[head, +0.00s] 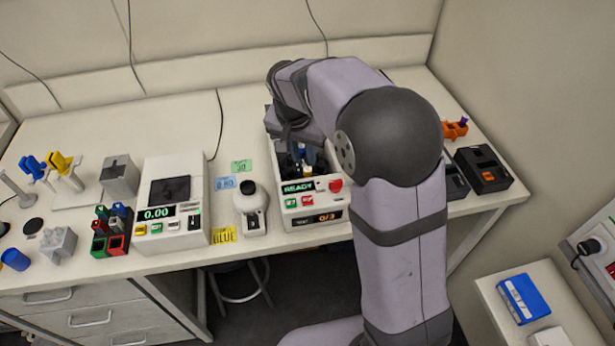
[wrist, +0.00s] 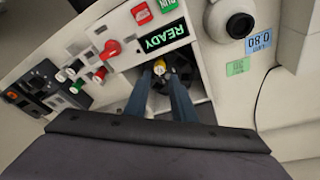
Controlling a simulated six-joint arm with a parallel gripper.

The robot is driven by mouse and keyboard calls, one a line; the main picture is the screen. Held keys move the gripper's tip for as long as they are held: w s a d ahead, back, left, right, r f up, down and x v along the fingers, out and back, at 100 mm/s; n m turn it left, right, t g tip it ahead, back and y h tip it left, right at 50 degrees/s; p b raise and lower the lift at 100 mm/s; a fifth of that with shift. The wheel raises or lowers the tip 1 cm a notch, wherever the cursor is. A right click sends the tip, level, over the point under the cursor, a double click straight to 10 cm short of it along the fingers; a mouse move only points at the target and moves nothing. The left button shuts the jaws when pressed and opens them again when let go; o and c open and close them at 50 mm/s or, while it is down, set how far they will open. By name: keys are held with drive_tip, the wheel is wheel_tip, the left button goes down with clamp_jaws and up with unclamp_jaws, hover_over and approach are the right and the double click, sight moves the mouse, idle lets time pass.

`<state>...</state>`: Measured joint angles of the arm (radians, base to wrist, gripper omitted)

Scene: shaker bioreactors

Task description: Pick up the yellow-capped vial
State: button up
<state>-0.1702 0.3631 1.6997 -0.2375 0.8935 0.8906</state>
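The yellow-capped vial (wrist: 159,68) stands in the dark well of the white shaker unit with the READY display, just by my fingertips in the wrist view. In the head view its yellow cap (head: 307,174) shows small, close to the front of the well. My gripper (wrist: 160,82) reaches down into the unit with its two blue-grey fingers apart, one to each side of the vial's line. I cannot tell whether either finger touches the vial. The vial's lower body is hidden in the well. In the head view my arm covers much of the unit.
The white shaker unit (head: 313,218) has a red knob and lit displays on its front. A small round-topped device (head: 251,200) stands to its left. A scale reading 0.00 (head: 158,228) and a coloured tube rack (head: 110,240) are further left. Black boxes (head: 482,170) stand right.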

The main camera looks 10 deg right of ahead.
sight(307, 170)
drive_tip(key=shift+p+x, duration=1.8)
drive_tip(key=shift+x, duration=1.85)
drive_tip(key=c, duration=0.5)
